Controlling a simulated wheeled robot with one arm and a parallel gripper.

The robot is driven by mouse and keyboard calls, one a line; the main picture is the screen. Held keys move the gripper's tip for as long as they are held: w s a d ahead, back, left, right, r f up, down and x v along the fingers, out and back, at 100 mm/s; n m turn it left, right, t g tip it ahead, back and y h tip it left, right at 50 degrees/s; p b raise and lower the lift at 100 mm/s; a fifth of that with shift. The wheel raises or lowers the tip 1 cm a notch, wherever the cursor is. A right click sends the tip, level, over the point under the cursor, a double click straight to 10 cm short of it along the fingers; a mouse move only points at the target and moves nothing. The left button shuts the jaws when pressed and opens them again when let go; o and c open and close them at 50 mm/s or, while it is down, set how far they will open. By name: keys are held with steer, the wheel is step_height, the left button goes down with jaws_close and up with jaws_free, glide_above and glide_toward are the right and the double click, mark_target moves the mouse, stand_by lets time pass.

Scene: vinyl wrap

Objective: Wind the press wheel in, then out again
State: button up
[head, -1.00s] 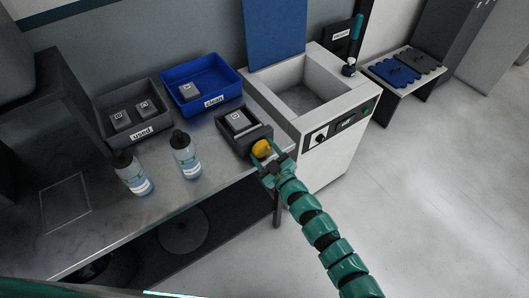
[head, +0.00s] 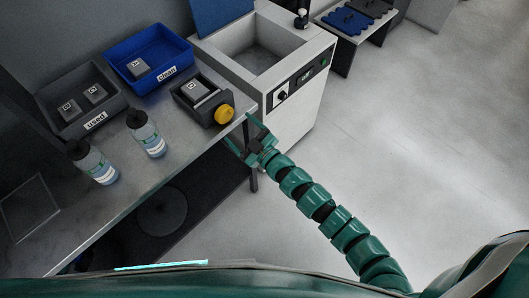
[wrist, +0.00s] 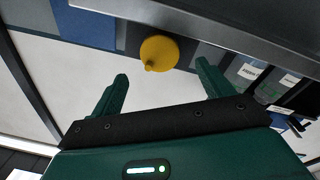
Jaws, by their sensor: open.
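The press (head: 195,93) is a dark box on the bench near its right edge, with a grey block in it. Its yellow wheel (head: 224,114) faces the front right and has a small knob. In the wrist view the wheel (wrist: 159,52) shows beyond the two fingers, between them and apart from both. My gripper (head: 247,139) is open and empty, just off the bench edge, below and right of the wheel in the head view. In the wrist view its green fingers (wrist: 160,95) stand wide apart.
A grey "used" bin (head: 80,103) and a blue "clean" bin (head: 150,57) hold grey blocks. Two bottles (head: 97,165) (head: 147,134) stand at the bench front. A white sink unit (head: 297,100) stands right of the bench. Floor at right is clear.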

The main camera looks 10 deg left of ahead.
steer(key=b+v, duration=0.1)
steer(key=v, duration=0.9)
steer(key=shift+d, duration=0.2)
steer(key=shift+s, duration=0.1)
